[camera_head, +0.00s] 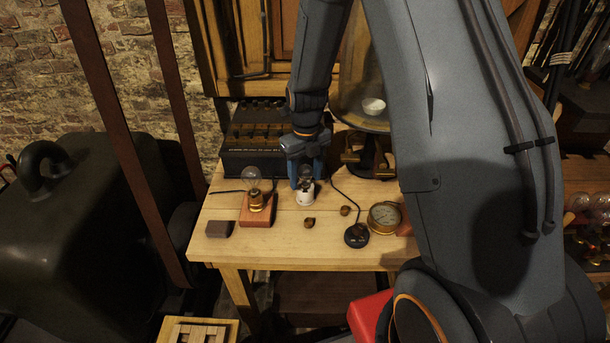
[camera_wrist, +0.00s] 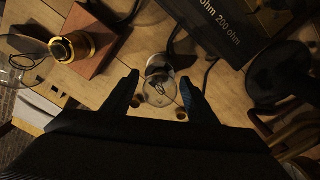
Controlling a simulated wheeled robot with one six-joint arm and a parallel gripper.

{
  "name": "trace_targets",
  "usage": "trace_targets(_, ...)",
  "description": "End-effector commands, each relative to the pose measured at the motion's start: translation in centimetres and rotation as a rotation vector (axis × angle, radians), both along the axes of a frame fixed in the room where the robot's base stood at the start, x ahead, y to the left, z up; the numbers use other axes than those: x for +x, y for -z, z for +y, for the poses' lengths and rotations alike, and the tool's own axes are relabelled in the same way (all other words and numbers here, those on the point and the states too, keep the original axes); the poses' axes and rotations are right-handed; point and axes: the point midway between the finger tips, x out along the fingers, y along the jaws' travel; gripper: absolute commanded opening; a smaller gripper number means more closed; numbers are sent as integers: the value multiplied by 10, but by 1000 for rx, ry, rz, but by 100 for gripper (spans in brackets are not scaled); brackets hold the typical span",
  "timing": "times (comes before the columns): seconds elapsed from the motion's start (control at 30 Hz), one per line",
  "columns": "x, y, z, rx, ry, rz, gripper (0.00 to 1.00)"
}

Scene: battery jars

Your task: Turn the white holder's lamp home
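The white holder (camera_head: 305,196) stands upright on the wooden table with a clear glass lamp (camera_head: 306,175) in its top. In the wrist view the lamp (camera_wrist: 160,91) sits between the fingers, with part of the white holder (camera_wrist: 157,64) beyond it. My gripper (camera_head: 305,181) points down over the lamp. In the wrist view my gripper (camera_wrist: 160,92) has its blue fingers apart, one on each side of the bulb, with a visible gap to the glass on both sides. How far the lamp is screwed in cannot be told.
A second lamp in a brass socket on a red-brown block (camera_head: 257,213) stands to the left. A dark resistance box (camera_head: 262,140) is behind. A brass gauge (camera_head: 384,217), a black round device (camera_head: 356,236) and two small brass pieces (camera_head: 309,222) lie in front and right.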

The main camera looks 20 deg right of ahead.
Motion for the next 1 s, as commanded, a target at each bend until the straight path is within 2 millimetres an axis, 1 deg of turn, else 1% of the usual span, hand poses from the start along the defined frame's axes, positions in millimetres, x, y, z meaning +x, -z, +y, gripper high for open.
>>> trace_targets(0.27,0,0,0,0,-1,0,57)
trace_targets(0.37,0,-3,0,0,-1,-1,57)
trace_targets(0.47,1,-11,0,0,-1,-2,57)
trace_targets(0.8,1,-59,0,0,-1,-3,57)
trace_targets(1.0,1,-76,0,0,-1,-1,57)
